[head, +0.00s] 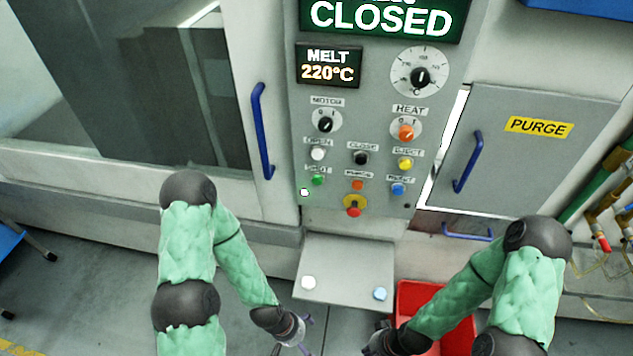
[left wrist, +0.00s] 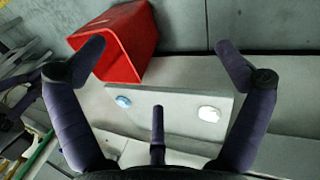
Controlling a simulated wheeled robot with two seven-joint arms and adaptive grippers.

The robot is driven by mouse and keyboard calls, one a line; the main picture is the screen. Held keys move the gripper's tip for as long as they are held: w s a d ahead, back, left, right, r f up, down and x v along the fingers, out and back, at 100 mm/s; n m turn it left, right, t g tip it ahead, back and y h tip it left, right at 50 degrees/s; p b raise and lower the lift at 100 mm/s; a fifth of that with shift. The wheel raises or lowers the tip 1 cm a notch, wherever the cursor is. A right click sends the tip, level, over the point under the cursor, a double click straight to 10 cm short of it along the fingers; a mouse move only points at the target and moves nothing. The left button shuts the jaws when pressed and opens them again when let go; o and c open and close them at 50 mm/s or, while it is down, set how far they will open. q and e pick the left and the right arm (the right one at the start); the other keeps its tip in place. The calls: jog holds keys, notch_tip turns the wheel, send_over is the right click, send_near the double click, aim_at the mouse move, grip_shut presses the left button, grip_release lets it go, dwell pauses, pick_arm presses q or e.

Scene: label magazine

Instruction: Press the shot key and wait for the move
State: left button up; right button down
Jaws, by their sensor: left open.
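The control panel (head: 357,210) stands in the middle of the head view. Its green button (head: 317,180) sits at the lower left under a small label that looks like SHOT. A small lit white lamp (head: 304,192) is beside it. The display above (head: 380,18) reads CLOSED, and the melt display (head: 328,67) reads 220°C. My left gripper (head: 293,343) is low in the head view, well below the button and apart from it. In the left wrist view (left wrist: 158,72) its fingers are spread and empty. My right gripper is at the bottom edge, its fingers out of sight.
A grey shelf (head: 342,262) with a white and a blue pad juts out below the panel. A red bin (head: 420,295) stands on the floor by my right arm. A blue door handle (head: 262,130) is left of the panel; the PURGE door (head: 540,165) is right.

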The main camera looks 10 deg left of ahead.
pick_arm(q)
grip_shut()
dwell(1.3)
